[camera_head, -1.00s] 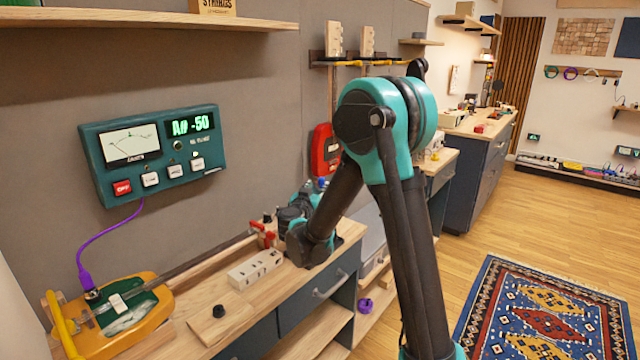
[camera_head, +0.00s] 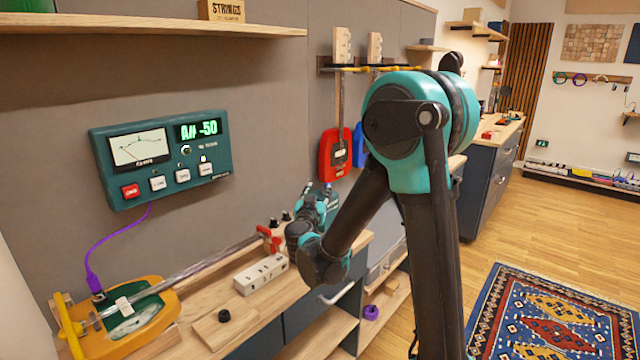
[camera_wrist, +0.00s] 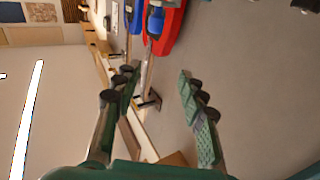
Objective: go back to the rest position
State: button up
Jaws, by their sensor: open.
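My gripper (camera_wrist: 160,100) is open and empty in the wrist view, its two fingers apart with nothing between them. In the head view my gripper (camera_head: 322,198) is above the workbench (camera_head: 205,295), in front of the grey wall panel. My arm folds down from a teal elbow at the centre right. The fingertips are small there and partly hidden by the wrist.
A yellow and green instrument (camera_head: 125,315) lies on the bench, cabled to a teal tuner box (camera_head: 160,158) on the wall. A red instrument (camera_head: 335,153) hangs behind my gripper.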

jog(key=s+n+g+y, duration=0.3)
jog(key=s+n+y, duration=0.4)
jog(key=y, duration=0.3)
jog(key=s+d+f+m+g+h, duration=0.2)
jog(key=s+d+f+g, duration=0.3)
jog(key=s+d+f, duration=0.5)
jog(key=s+d+f+m+g+h, duration=0.2)
jog(key=s+d+f+g+h, duration=0.2)
jog(key=s+d+f, duration=0.6)
jog(key=s+f+g, duration=0.1)
jog(key=s+g, duration=0.1)
jog(key=s, duration=0.3)
jog(key=shift+s+f+m+g+h, duration=0.25)
jog(key=shift+f+m+g+h, duration=0.05)
jog(key=shift+m+h, duration=0.1)
